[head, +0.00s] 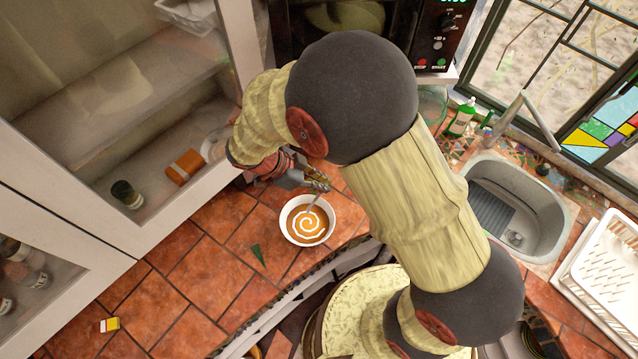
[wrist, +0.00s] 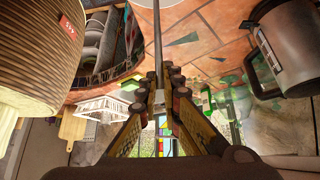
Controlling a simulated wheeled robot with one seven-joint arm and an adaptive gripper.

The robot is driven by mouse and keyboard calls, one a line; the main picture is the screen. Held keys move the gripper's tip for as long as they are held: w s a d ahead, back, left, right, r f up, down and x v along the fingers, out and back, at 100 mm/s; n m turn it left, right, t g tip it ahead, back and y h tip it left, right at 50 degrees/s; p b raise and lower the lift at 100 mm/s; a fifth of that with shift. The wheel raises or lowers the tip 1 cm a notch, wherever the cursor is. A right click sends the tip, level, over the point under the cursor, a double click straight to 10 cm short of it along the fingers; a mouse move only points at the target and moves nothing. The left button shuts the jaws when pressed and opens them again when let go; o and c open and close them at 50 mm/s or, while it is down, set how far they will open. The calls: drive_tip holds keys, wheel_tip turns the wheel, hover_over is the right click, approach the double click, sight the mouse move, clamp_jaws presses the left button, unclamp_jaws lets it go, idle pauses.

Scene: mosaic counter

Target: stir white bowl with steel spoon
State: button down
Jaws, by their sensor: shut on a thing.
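The white bowl (head: 287,226) stands on the terracotta tile counter near its curved front edge. It holds orange soup with a white spiral. My gripper (head: 319,183) is just above and behind the bowl's far rim. It is shut on the steel spoon (head: 312,203), whose shaft slants down into the bowl. The spoon's lower end is hidden, seemingly in the soup. In the wrist view, the thin spoon handle (wrist: 157,38) runs up from between the fingertips (wrist: 164,85). Only a sliver of pale rim shows at the top there.
A glass-fronted cabinet (head: 222,62) borders the counter at left. A sink (head: 550,222), a green bottle (head: 461,120) and a white dish rack (head: 612,250) are at right. A steel mug-like vessel (wrist: 291,42) shows in the wrist view. Tiles left of the bowl are mostly clear.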

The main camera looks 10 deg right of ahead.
wheel_tip(320, 180, down, 10)
drive_tip(key=b, duration=0.8)
drive_tip(key=shift+a, duration=0.3)
drive_tip(key=shift+s+f, duration=0.1)
idle(0.3)
